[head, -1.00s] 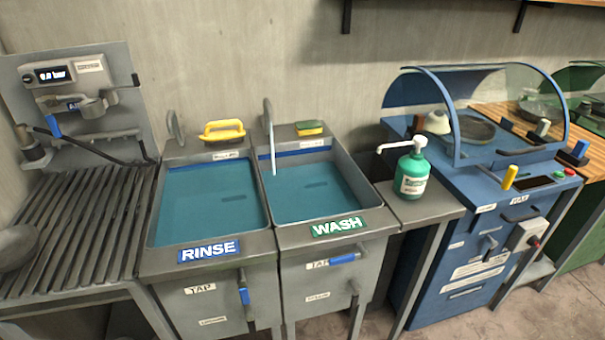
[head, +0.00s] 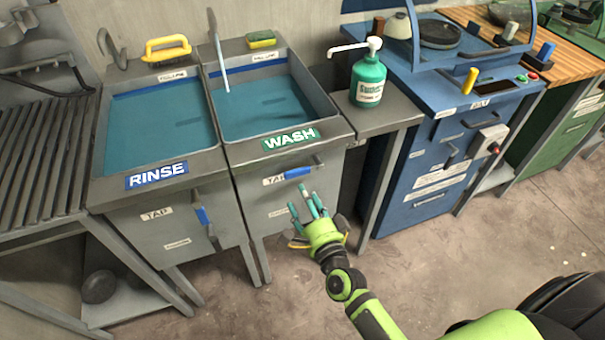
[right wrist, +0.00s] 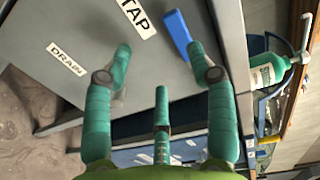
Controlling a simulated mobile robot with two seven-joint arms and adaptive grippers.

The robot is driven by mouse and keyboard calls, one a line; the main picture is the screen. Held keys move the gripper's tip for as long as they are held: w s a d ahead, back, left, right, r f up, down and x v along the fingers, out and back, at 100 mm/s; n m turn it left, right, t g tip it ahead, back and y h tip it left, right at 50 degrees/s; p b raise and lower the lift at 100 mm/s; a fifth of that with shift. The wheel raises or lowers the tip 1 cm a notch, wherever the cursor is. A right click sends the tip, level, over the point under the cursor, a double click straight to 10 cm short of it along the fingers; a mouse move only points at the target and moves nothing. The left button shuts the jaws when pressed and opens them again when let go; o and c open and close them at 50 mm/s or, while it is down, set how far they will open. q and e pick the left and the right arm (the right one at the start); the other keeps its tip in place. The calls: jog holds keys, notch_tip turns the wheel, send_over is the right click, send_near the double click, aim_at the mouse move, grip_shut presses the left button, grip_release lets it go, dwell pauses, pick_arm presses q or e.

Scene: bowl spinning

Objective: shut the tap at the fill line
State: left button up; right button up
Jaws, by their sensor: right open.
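The wash basin (head: 334,129) holds blue-green water (head: 258,107). A thin pale stream (head: 223,70) comes down from its spout. A dark blue fill-line band (head: 250,69) shows along the back wall, above the water. The wash tap's blue handle (head: 298,172) lies level on the front panel; it also shows in the right wrist view (right wrist: 177,33). My right gripper (head: 308,207) is open and empty, just below and in front of that handle. In the right wrist view its spread fingers (right wrist: 160,58) point at the panel, the handle nearest the right finger. My left gripper is out of view.
The rinse basin (head: 103,150) stands at left, its blue tap handle (head: 203,216) hanging down. A green soap pump bottle (head: 368,82) stands on the shelf at right. A blue cabinet (head: 430,170) is beyond. The floor in front is clear.

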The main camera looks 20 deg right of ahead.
aim_at(296, 177)
jog(key=shift+w+d+r+m, duration=0.2)
jog(key=shift+w+r+m, duration=0.3)
jog(key=shift+r, duration=0.45)
jog(key=w, duration=0.6)
jog(key=shift+w+a+f, duration=0.15)
jog(key=shift+w+a, duration=0.05)
grip_shut()
